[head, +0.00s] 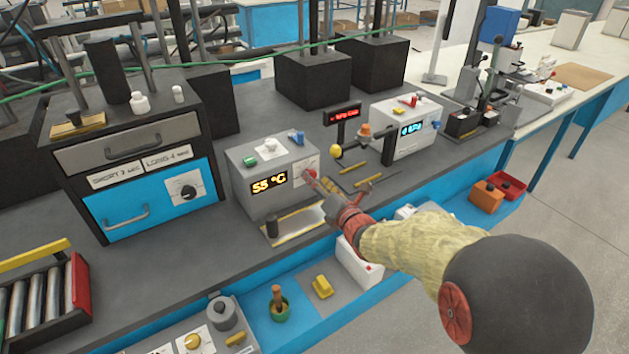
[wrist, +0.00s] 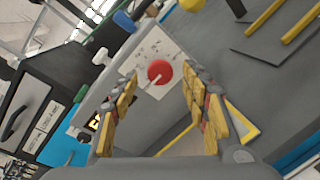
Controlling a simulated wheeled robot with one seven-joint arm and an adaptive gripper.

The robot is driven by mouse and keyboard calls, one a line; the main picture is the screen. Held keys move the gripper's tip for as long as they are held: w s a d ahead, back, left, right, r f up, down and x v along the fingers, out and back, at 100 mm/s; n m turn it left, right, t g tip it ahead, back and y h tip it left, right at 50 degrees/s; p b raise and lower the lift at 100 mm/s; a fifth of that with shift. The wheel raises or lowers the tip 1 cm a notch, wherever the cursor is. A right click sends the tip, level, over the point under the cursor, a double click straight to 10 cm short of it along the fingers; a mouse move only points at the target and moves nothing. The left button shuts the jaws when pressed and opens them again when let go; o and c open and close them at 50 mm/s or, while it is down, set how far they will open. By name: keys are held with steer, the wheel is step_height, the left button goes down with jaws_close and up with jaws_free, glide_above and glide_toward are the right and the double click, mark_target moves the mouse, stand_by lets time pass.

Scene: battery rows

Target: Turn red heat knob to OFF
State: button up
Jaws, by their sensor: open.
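The red heat knob (wrist: 159,73) is round with a white pointer line and sits on a pale marked plate on the front of a grey heater box (head: 243,192). The box's display (head: 268,183) reads 55 °C in yellow. In the wrist view my gripper (wrist: 165,105) is open, with its yellow and red fingers on either side of the knob's line and nothing between them. I cannot tell whether a fingertip touches the knob.
A blue and black drawer cabinet (head: 130,165) stands left of the box. A white unit with a blue display (head: 402,128) and a small red sign (head: 342,113) stand to the right. Small parts lie along the front ledge.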

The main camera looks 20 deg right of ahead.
steer(key=v, duration=1)
steer(key=shift+s, duration=0.2)
steer(key=shift+f, duration=0.15)
steer(key=s+d+r+m+g+h+p, duration=0.45)
steer(key=s+r+m, duration=0.4)
steer(key=m, duration=0.75)
steer(key=s+a+r+m+g+p, duration=0.1)
steer(key=s+a+m+g, duration=0.2)
steer(key=s+m, duration=0.3)
steer(key=s+a+r+m+g+y+p, duration=0.1)
steer(key=s+a+m+g, duration=0.2)
steer(key=s+m, duration=0.4)
steer(key=s, duration=0.6)
steer(key=shift+s+a+r+m+p, duration=0.25)
steer(key=shift+a+r+m+p, duration=0.05)
steer(key=shift+a+r, duration=0.1)
